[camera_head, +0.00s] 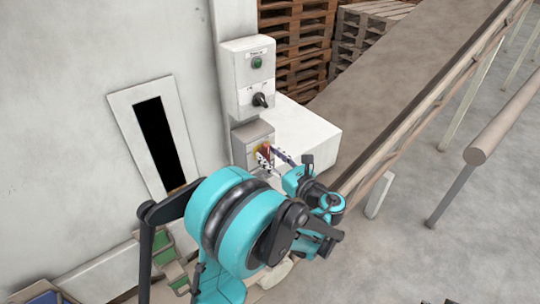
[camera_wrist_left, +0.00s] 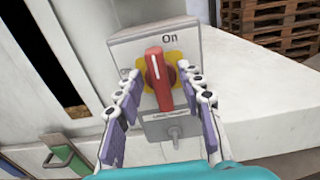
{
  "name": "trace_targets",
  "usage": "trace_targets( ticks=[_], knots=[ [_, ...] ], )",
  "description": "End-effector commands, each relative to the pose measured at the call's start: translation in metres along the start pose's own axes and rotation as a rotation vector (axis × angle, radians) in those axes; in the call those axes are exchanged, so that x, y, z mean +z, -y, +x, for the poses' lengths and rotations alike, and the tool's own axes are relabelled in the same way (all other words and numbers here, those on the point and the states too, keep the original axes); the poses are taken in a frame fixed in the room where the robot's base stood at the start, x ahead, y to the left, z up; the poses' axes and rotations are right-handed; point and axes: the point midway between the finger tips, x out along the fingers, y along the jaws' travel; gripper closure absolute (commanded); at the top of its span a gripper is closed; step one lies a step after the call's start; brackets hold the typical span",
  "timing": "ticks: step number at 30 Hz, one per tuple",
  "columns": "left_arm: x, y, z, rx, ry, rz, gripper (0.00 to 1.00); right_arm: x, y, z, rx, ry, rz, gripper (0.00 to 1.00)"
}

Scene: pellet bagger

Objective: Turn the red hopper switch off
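The red hopper switch (camera_wrist_left: 159,80) is a red rotary handle on a yellow plate, on a grey box (camera_wrist_left: 188,42) marked "On" at its top. In the left wrist view the handle stands nearly upright, its white mark toward "On". My left gripper (camera_wrist_left: 162,82) is open, with one finger on each side of the handle. I cannot tell whether the fingers touch it. In the head view the gripper (camera_head: 268,156) is at the lower grey box (camera_head: 252,133) and partly hides the switch. My right gripper is not in view.
Above is a white control box (camera_head: 236,75) with a green button (camera_head: 257,62) and a black knob (camera_head: 260,100). A white block (camera_head: 308,133) lies beside the grey box. A conveyor with a side rail (camera_head: 430,108) runs along the right. Wooden pallets (camera_head: 300,40) stand behind.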

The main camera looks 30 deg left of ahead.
Motion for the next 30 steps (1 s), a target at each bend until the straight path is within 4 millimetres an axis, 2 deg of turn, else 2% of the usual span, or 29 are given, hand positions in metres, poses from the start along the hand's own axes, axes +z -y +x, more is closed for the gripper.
trace_targets(
  ticks=[7,11,12,23,30],
  knots=[
    [0.0000,0.0001,0.0011,-0.001,0.000,-0.001,0.62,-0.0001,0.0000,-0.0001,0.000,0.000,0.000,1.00],
    [0.0000,0.0001,0.0010,-0.001,-0.001,-0.001,0.96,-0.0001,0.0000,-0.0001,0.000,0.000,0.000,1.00],
    [0.0001,0.0001,0.0010,-0.001,0.000,-0.001,1.00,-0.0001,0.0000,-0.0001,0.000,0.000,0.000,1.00],
    [-0.0003,-0.0001,0.0011,-0.001,0.000,-0.024,1.00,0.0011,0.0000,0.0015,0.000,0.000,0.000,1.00],
    [-0.0014,-0.0014,0.0011,-0.001,0.000,-0.139,1.00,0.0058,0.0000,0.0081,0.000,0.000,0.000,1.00]
  ],
)
